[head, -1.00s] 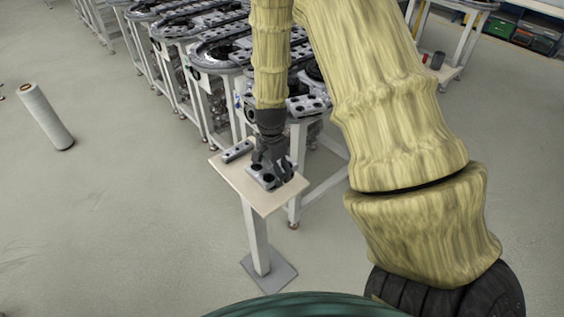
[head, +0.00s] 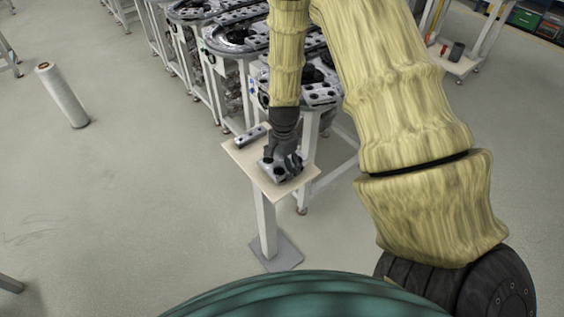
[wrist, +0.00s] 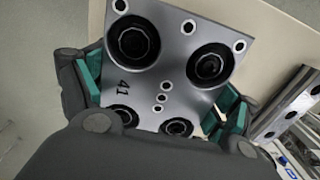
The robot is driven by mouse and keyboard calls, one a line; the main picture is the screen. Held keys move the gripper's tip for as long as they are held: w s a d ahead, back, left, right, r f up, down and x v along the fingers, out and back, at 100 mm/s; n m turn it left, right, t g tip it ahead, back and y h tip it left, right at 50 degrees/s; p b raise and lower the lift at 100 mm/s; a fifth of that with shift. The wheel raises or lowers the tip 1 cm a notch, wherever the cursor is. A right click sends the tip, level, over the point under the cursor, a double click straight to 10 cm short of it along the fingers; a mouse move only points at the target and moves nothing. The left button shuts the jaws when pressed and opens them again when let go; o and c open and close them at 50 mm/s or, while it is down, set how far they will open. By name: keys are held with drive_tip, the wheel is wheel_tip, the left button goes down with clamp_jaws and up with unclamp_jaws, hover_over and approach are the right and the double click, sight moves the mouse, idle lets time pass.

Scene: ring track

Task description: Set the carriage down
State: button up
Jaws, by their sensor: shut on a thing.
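The carriage (wrist: 165,70) is a flat metal block with several dark round wheels or holes and the number 41 on its face. In the head view the carriage (head: 269,173) is at the top of a small pedestal table (head: 247,163). My gripper (head: 284,168) points down at it from above and is shut on it, with green finger pads at both sides in the wrist view (wrist: 160,95). The gripper covers part of the carriage, and I cannot tell whether its underside touches the tabletop.
A narrow metal bar with holes (head: 250,136) lies on the same tabletop, behind the carriage. The ring track (head: 235,40) on white stands is close behind. A white roll (head: 62,95) stands on the floor at left. Open floor surrounds the pedestal's left side.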

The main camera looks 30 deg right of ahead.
sight(282, 160)
drive_tip(key=shift+f, duration=0.1)
drive_tip(key=o, duration=1.7)
drive_tip(key=shift+d+r+b, duration=0.15)
drive_tip(key=shift+r+b, duration=1.6)
drive_tip(key=shift+r, duration=4.4)
